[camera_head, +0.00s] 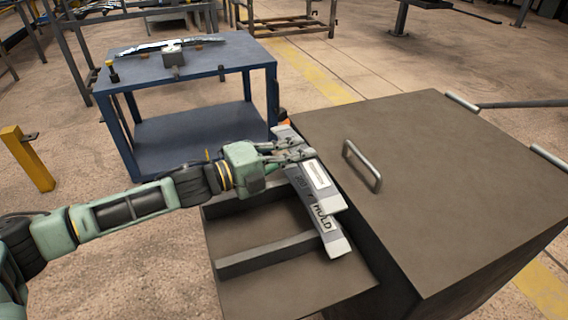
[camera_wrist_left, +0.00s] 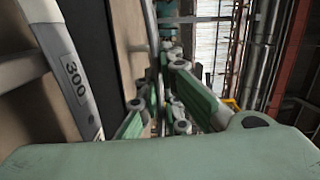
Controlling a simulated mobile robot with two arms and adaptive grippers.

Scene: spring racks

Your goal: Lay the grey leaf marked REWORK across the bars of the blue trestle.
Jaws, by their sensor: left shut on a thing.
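My left gripper (camera_head: 300,152) is shut on a grey leaf (camera_head: 316,178) near its far end, over the left edge of the brown cabinet. This leaf has a white label too small to read. A second grey leaf (camera_head: 335,243) shows at its near end, partly hidden; the word HOLD is legible here, but I cannot tell on which leaf. In the left wrist view a grey leaf (camera_wrist_left: 77,80) with a 300 label shows at left. I cannot read REWORK anywhere. No blue trestle with bars is clear; a blue table (camera_head: 190,65) stands at back left.
The brown cabinet (camera_head: 450,150) has a metal handle (camera_head: 362,165) on top. A lower brown shelf with dark grey bars (camera_head: 270,253) juts out at its left. A curved leaf (camera_head: 165,47) lies on the blue table. A yellow post (camera_head: 28,158) stands at left, with open floor around.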

